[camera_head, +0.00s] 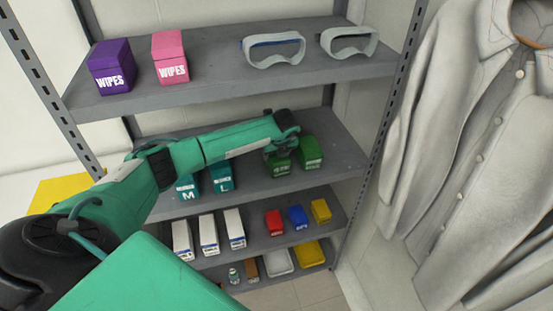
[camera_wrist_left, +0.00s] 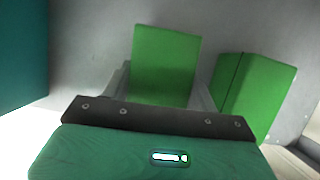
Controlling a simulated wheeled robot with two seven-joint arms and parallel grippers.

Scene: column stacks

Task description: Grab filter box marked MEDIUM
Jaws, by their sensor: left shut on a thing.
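Two green boxes stand side by side on the second shelf from the top. My left gripper (camera_head: 279,148) reaches over the left green box (camera_head: 280,167) and is shut on it. In the left wrist view this green box (camera_wrist_left: 165,60) sits between the two grey fingers. The other green box (camera_head: 311,152) stands close to its right, apart from the fingers; it also shows in the left wrist view (camera_wrist_left: 262,92). The lettering on both green boxes is too small to read. My right gripper is out of view.
Teal boxes marked M (camera_head: 188,186) and L (camera_head: 220,177) stand left on the same shelf (camera_head: 335,150), partly behind my arm. The shelf above (camera_head: 210,65) holds WIPES boxes and goggles. Lower shelves hold white and coloured boxes. A grey coat (camera_head: 470,150) hangs at right.

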